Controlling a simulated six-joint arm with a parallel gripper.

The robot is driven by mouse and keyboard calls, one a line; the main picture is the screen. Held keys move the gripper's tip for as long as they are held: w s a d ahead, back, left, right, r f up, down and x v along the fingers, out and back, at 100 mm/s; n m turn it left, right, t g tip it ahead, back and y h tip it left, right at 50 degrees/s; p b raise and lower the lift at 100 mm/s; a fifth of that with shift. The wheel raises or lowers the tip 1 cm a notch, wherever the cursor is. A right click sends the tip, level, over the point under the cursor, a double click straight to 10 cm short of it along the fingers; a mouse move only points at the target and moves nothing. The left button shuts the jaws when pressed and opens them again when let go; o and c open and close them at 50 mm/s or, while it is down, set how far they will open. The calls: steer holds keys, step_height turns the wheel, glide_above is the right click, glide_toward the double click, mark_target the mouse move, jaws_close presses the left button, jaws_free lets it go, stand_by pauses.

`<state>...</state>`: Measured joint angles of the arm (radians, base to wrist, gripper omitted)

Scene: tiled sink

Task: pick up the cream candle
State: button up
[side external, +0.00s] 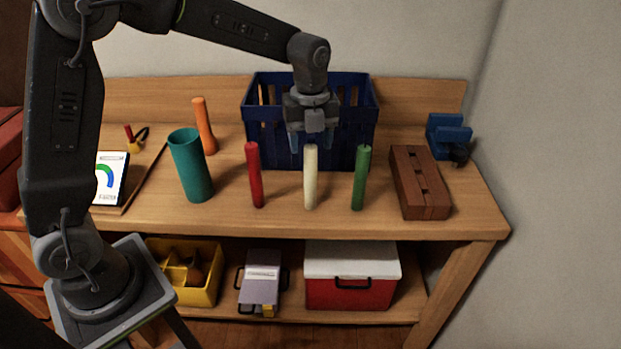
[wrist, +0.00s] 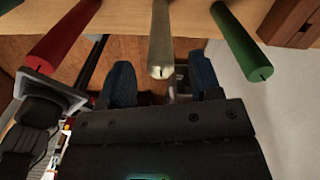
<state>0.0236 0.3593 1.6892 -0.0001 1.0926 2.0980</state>
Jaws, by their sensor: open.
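The cream candle (side external: 310,180) stands upright on the wooden bench, between a red candle (side external: 255,177) and a green candle (side external: 360,180). My gripper (side external: 311,142) is open and empty, pointing down just above or behind the cream candle's top. In the wrist view the cream candle (wrist: 161,38) reaches from the top edge to its wick end, which shows in the gap between my two blue fingertips (wrist: 161,72). Neither finger visibly touches it. The red candle (wrist: 64,35) is to the left and the green candle (wrist: 240,45) to the right in that view.
A navy crate (side external: 259,135) stands behind the candles. A teal cup (side external: 190,168) and an orange candle-like stick (side external: 204,127) are to the left. A brown wooden block (side external: 421,185) and a blue vise (side external: 449,137) are to the right. The bench front is clear.

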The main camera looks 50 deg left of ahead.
steer(key=shift+f, duration=0.25)
stand_by(0.5)
jaws_close()
stand_by(0.5)
